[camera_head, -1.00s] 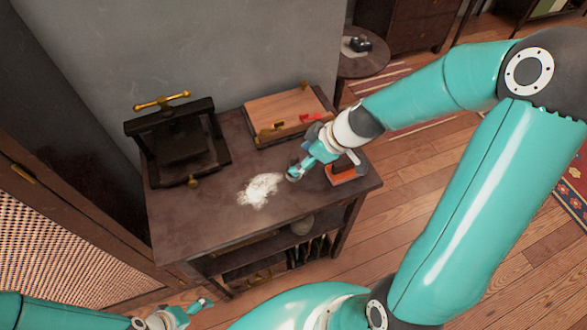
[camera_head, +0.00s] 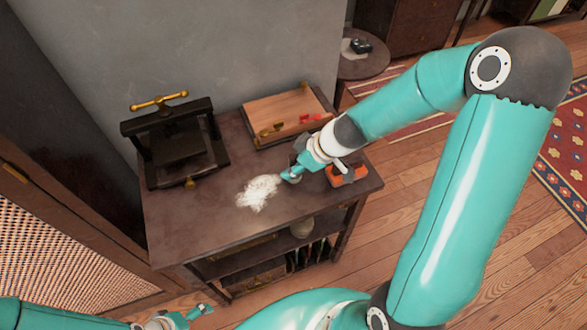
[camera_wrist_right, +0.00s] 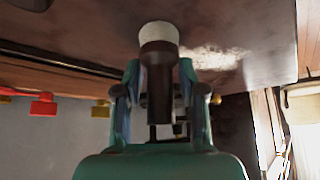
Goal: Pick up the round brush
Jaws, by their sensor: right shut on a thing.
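The round brush (camera_wrist_right: 158,58) shows in the right wrist view, with a pale round tip and a dark brown body. My right gripper (camera_wrist_right: 158,78) is shut on it, with one finger on each side. In the head view my right gripper (camera_head: 291,174) is low over the right part of the dark table (camera_head: 190,230), beside a white powdery patch (camera_head: 258,191). The brush is too small to make out clearly there. My left gripper (camera_head: 200,311) is at the bottom left, apart from the table, and its opening is unclear.
A black press with a brass handle (camera_head: 175,150) stands on the table's left. A wooden box (camera_head: 287,113) with small red pieces lies at the back. An orange and black block (camera_head: 347,175) sits close to the right gripper. The table's front left is clear.

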